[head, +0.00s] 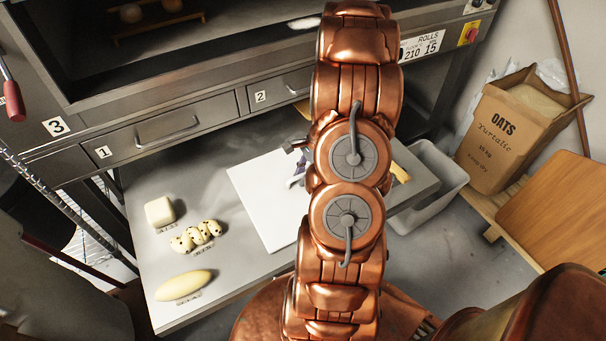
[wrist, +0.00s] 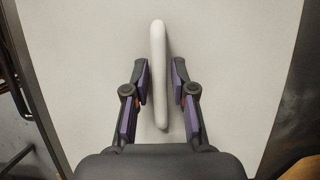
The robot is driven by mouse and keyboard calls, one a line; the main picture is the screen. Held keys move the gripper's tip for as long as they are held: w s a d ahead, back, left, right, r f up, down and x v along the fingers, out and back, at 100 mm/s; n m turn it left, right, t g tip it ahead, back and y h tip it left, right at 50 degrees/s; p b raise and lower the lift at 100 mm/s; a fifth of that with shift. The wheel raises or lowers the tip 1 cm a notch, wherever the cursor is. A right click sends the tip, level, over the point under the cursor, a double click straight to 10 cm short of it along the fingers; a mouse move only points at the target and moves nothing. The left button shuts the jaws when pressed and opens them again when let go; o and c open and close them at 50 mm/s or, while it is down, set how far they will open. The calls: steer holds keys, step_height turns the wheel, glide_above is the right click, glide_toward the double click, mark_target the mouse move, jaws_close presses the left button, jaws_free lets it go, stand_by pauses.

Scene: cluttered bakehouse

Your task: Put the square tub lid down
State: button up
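The square tub lid (head: 258,200) looks like the flat white square over the grey table, its right part hidden behind my arm. In the wrist view the lid's pale surface (wrist: 85,60) fills most of the picture, with a raised white bar (wrist: 160,75) near the middle. My gripper (wrist: 160,68) has one dark, purple-padded finger on each side of this bar. A narrow gap shows between bar and pad on both sides, so the fingers look parted. In the head view my arm hides most of the gripper. Whether the lid rests fully on the table is hard to tell.
On the table's left (head: 150,245) sit a pale block (head: 160,212), a spotted braided loaf (head: 196,236) and a yellow oval loaf (head: 184,285). Drawers (head: 155,135) and an oven stand behind. At right are a grey bin (head: 432,190) and an oats sack (head: 515,125).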

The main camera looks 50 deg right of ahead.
steer(key=shift+o, duration=0.7)
steer(key=v, duration=1)
steer(key=shift+d+r, duration=0.15)
steer(key=shift+r, duration=0.1)
steer(key=s+a+r+n+g, duration=0.1)
steer(key=a+r+n, duration=0.25)
steer(key=a, duration=0.35)
steer(key=s+a+r+n+g+h, duration=0.1)
steer(key=a+r+n, duration=0.25)
steer(key=a, duration=0.45)
steer(key=s+a+r+n+g, duration=0.1)
steer(key=a+r+n, duration=0.25)
steer(key=a, duration=0.35)
steer(key=s+a+r+n+g+h, duration=0.1)
steer(key=s+a+r+n+h, duration=0.1)
steer(key=s+a+n, duration=0.8)
steer(key=s+n+h, duration=0.1)
steer(key=s, duration=0.2)
steer(key=shift+s, duration=0.35)
